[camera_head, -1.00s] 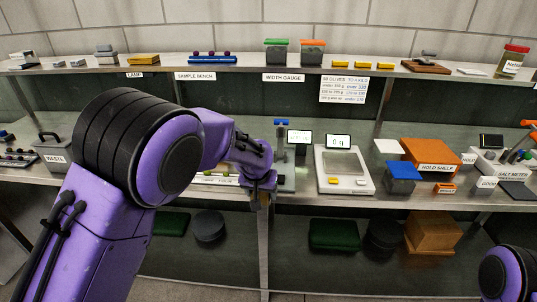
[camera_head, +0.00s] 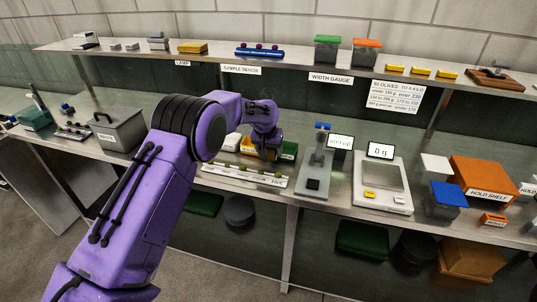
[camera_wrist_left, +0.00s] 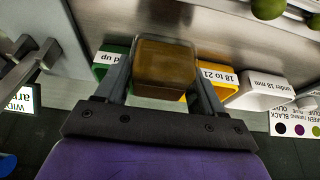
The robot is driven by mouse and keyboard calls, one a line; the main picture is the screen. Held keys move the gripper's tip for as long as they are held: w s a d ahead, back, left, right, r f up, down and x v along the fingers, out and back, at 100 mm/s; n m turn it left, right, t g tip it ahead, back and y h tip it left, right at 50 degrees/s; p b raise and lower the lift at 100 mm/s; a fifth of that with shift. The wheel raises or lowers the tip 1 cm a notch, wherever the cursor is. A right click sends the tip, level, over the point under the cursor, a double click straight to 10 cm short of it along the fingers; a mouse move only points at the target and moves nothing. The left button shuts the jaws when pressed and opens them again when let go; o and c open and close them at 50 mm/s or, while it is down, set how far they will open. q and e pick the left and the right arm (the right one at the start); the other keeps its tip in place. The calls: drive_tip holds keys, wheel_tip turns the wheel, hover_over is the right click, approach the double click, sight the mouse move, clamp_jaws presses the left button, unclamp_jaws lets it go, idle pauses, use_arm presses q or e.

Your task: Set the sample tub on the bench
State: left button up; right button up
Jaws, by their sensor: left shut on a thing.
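My left gripper (camera_wrist_left: 163,70) is shut on a small clear-walled tub with a brown top or filling (camera_wrist_left: 165,66), which looks like the sample tub. In the head view the left gripper (camera_head: 264,148) is over the bench (camera_head: 335,205), at the sorting bins, and hides most of the tub. In the wrist view the tub is in front of the green bin (camera_wrist_left: 104,62) and the yellow "18 to 21" bin (camera_wrist_left: 226,78). I cannot tell whether it touches the bench or a bin. My right gripper is out of view.
A strip with olives (camera_head: 243,176) lies before the bins. The width gauge (camera_head: 316,165) and scale (camera_head: 383,182) stand to the right, then a blue-lidded tub (camera_head: 447,199) and the orange hold shelf (camera_head: 487,180). The grey waste bin (camera_head: 118,130) stands left. Bench is bare between these.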

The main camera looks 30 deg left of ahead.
use_arm(q)
drive_tip(key=shift+a+f, duration=0.2)
drive_tip(key=f+p, duration=0.2)
drive_tip(key=f, duration=0.1)
drive_tip(key=shift+a+f, duration=0.15)
drive_tip(key=shift+a, duration=0.05)
drive_tip(key=shift+w+f, duration=0.1)
drive_tip(key=shift+f, duration=0.15)
drive_tip(key=o, duration=1.1)
drive_tip(key=shift+r, duration=0.55)
drive_tip(key=b+v, duration=0.1)
drive_tip(key=v, duration=0.4)
drive_tip(key=b+v, duration=0.1)
drive_tip(key=v, duration=0.5)
drive_tip(key=shift+s+d, duration=0.1)
drive_tip(key=shift+s, duration=0.2)
